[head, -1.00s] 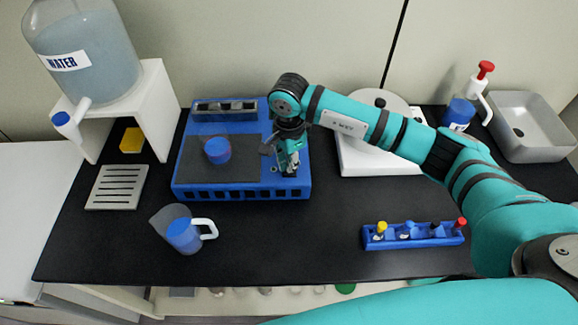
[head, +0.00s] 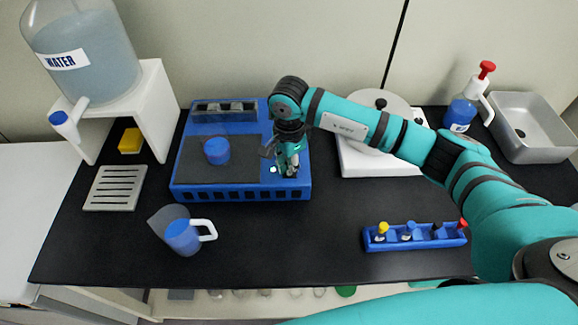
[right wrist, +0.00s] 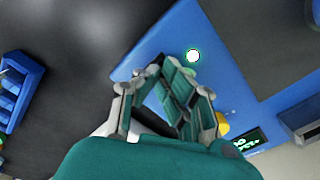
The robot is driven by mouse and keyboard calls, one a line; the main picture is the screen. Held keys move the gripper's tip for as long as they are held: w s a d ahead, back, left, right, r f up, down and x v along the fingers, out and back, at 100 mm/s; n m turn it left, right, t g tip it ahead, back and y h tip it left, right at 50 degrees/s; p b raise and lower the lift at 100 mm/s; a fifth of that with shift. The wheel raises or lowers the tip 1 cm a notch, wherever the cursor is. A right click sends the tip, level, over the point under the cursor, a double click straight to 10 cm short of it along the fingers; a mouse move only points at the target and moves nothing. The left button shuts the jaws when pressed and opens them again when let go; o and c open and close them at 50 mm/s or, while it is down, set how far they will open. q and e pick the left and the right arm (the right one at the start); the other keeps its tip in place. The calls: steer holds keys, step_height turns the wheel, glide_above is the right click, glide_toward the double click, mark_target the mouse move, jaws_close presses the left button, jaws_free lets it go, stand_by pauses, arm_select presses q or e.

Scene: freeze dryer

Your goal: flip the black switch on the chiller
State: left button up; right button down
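The chiller (head: 181,193) is a blue box with a dark grey top plate, left of the middle of the table. My right gripper (head: 288,170) points down at its right front part, close to the top surface. In the right wrist view the gripper (right wrist: 160,72) has its fingertips together, with nothing seen between them. A round light on the chiller glows white-green (head: 273,169); it also shows in the right wrist view (right wrist: 193,56). A small display (right wrist: 245,142) there has green characters. I cannot make out the black switch; the gripper may hide it. My left gripper is not in view.
A blue beaker (head: 217,151) stands on the chiller's plate. A jug (head: 184,237) with blue liquid stands in front. A blue rack (head: 416,244) holds several small vials at front right. A white device (head: 377,163) sits behind my right arm. The front middle of the table is clear.

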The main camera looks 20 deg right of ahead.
steer(key=shift+r+p, duration=1.5)
steer(key=shift+r, duration=1.9)
steer(key=shift+s, duration=0.1)
